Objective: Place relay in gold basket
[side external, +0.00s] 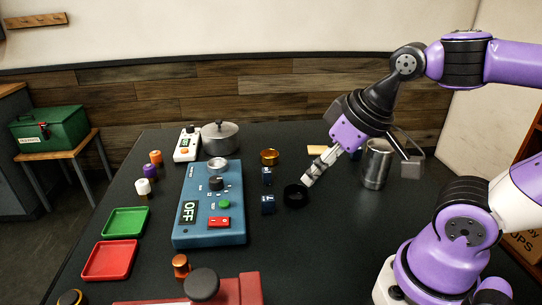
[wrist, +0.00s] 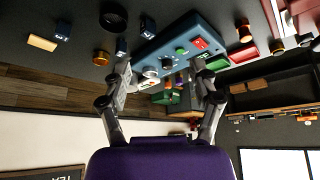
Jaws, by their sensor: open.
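Small dark blue blocks that look like relays stand on the black table: one (side external: 267,176) is just right of the blue machine, and another (side external: 268,204) is nearer the camera. Which one is the task's relay I cannot tell. A small round gold container (side external: 270,157), apparently the gold basket, stands behind them; it also shows in the wrist view (wrist: 101,58). My gripper (side external: 309,180) points down and left above the table, beside a black ring (side external: 295,195). In the wrist view its fingers (wrist: 160,80) are apart with nothing held between them.
The blue machine (side external: 209,205) with an "OFF" display stands left of the blocks. A steel cup (side external: 376,164) is close to the right of my gripper. A grey pot (side external: 220,138) stands at the back. Green (side external: 125,222) and red (side external: 109,260) trays lie left.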

